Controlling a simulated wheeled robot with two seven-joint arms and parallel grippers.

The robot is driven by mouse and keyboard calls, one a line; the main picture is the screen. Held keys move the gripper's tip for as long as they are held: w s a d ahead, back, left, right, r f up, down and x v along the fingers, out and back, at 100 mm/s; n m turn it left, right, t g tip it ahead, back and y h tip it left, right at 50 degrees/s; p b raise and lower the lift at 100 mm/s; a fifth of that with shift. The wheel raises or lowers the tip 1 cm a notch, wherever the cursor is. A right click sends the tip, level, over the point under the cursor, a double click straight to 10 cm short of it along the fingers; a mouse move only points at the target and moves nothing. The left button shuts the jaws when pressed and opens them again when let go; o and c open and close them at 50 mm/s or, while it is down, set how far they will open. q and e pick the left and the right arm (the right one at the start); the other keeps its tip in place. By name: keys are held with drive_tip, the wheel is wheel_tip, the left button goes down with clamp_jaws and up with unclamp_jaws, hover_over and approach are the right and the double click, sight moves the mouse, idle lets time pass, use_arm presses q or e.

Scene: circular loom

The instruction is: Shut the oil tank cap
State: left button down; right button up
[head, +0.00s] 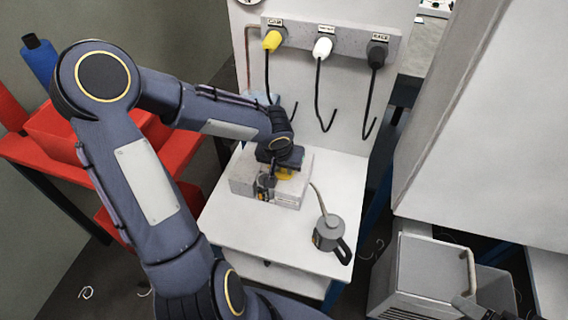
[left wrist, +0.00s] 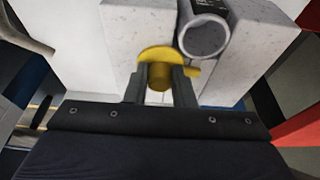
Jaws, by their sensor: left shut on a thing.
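The oil tank is a grey speckled block (head: 287,198) on the white table. Its yellow cap (head: 286,174) shows under my left gripper (head: 279,170) in the head view, partly hidden by it. In the left wrist view, my left gripper (left wrist: 160,88) is shut on the yellow cap (left wrist: 157,72), one finger on each side of its knob. The cap sits at the speckled block (left wrist: 130,35), next to a grey pipe (left wrist: 206,36) with an open round end. The views do not show whether the cap is fully seated.
A grey oil can (head: 331,236) with a thin spout stands on the white table (head: 240,235), right of the tank. Yellow, white and dark plugs with hanging cables are on a panel (head: 343,45) behind. A red shelf (head: 62,135) stands left, grey machinery (head: 425,275) right.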

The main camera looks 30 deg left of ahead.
use_arm(q)
drive_tip(key=shift+s+f, duration=0.2)
drive_tip(key=shift+s, duration=0.3)
drive_tip(key=shift+s+a, duration=0.15)
drive_tip(key=shift+s, duration=0.75)
drive_tip(key=shift+a, duration=0.1)
